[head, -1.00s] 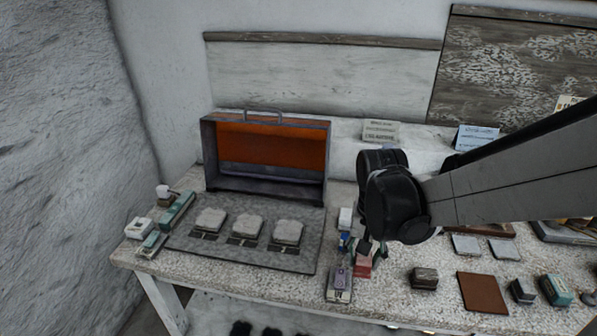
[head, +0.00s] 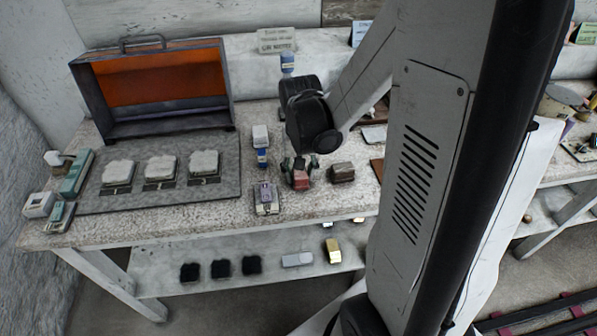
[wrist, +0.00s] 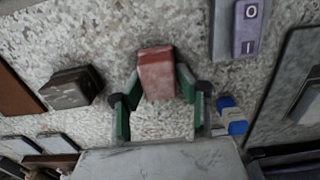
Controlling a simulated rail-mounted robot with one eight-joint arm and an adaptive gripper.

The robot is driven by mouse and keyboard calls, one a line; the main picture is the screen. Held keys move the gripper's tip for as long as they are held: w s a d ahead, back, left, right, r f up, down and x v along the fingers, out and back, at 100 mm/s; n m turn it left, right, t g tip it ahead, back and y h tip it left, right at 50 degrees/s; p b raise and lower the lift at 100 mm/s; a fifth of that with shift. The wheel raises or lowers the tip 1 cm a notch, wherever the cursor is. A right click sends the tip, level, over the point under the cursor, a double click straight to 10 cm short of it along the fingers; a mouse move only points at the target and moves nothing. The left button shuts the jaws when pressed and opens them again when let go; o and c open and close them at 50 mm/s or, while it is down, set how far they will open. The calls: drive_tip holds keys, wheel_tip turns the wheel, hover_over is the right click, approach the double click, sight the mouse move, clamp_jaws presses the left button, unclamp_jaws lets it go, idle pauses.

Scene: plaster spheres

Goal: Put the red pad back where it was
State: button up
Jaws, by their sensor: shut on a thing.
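The red pad (head: 302,185) is a small red block at the table's front, between a purple device and a dark brown block. I cannot tell whether the pad rests on the table or is slightly raised.
The purple device (head: 267,199) is close on the left, the brown block (head: 342,172) on the right. A blue-and-white bottle (wrist: 232,117) lies near one finger. A grey mat (head: 225,190) with three plaster pieces and an open case (head: 88,100) fill the table's left.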

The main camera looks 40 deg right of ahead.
drive_tip(key=shift+f, duration=0.15)
drive_tip(key=o, duration=1)
wheel_tip(320, 180, up, 12)
drive_tip(key=p, duration=0.2)
drive_tip(key=s+a+r+n+t, duration=0.2)
drive_tip(key=s+a+r+t, duration=0.1)
drive_tip(key=a, duration=0.3)
drive_tip(key=s+a+r+n+t, duration=0.3)
drive_tip(key=s+a+r+t, duration=0.1)
drive_tip(key=a, duration=0.3)
drive_tip(key=shift+s+r, duration=0.15)
drive_tip(key=shift+r, duration=0.6)
